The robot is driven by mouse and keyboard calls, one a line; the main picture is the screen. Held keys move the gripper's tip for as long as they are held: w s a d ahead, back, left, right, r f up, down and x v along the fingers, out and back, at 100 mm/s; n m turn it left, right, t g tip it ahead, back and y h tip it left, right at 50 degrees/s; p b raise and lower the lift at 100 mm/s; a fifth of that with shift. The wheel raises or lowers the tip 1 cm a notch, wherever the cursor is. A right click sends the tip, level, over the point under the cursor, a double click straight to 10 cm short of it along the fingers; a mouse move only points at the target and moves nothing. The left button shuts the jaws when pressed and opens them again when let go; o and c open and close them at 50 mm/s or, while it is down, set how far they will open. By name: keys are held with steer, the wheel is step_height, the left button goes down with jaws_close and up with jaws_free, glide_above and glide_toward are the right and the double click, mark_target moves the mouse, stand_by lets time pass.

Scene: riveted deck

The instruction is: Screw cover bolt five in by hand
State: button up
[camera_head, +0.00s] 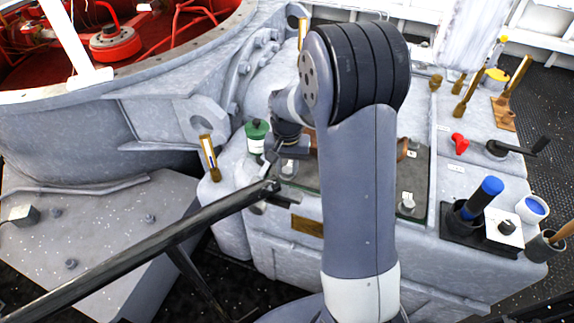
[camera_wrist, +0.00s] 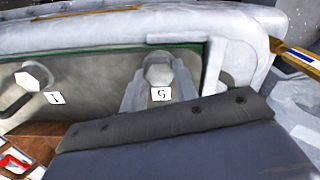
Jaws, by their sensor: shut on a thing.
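In the wrist view, cover bolt five (camera_wrist: 158,69) is a pale hex-headed bolt at the cover's edge, beside an upside-down label "5" (camera_wrist: 161,94). My gripper (camera_wrist: 159,76) is shut on this bolt, with one grey finger on each side of its head. How deep the bolt sits is hidden. The grey cover (camera_wrist: 100,72) has a green edge line along its border. In the head view my arm hides much of the cover, and my gripper (camera_head: 272,158) is at its left end, partly hidden.
A second bolt (camera_wrist: 33,75), labelled "1", sits left on the cover. A dark bar (camera_head: 170,240) crosses in front. A blue-handled tool (camera_head: 482,197) stands in a black holder at right.

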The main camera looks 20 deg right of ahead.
mark_target(287, 169)
steer(key=o, duration=1)
steer(key=shift+c, duration=0.2)
step_height(287, 169, up, 11)
steer(key=p, duration=0.1)
steer(key=shift+f, duration=0.1)
step_height(287, 169, down, 11)
steer(key=shift+f+b, duration=0.1)
steer(key=shift+b, duration=0.45)
steer(key=shift+r+n, duration=0.2)
steer(key=shift+n, duration=0.1)
